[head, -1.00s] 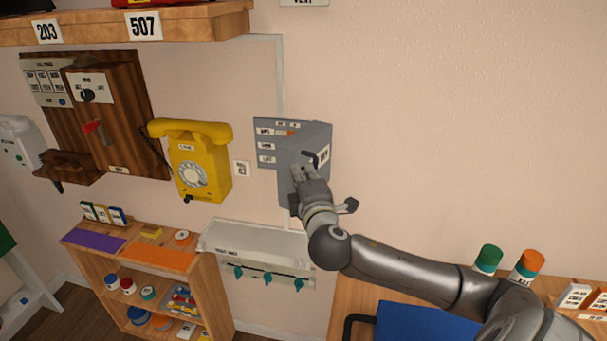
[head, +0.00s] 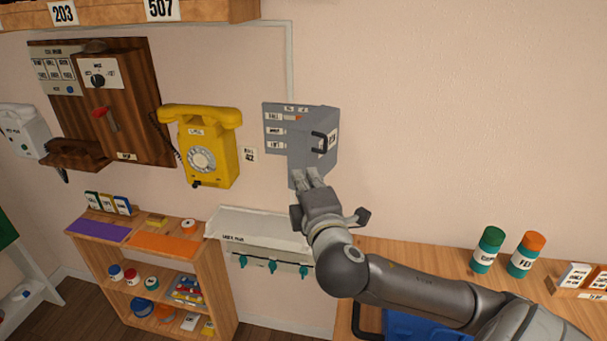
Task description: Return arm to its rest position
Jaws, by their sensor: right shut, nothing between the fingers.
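My right arm comes in from the lower right. Its gripper (head: 310,178) is shut and empty, just below the handle of the grey wall box and overlapping the box's lower edge in the picture. The grey wall box (head: 278,133) has labels on its left part and a black handle on its protruding right part. I cannot tell whether the gripper touches the box. My left gripper is not in view.
A yellow dial phone (head: 222,155) and a wooden phone panel (head: 130,125) hang at left. A white ledge with teal hooks (head: 265,228) and a shelf unit (head: 205,285) stand below. Green (head: 487,250) and orange-capped (head: 526,254) containers stand on the right table. The upper right wall is bare.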

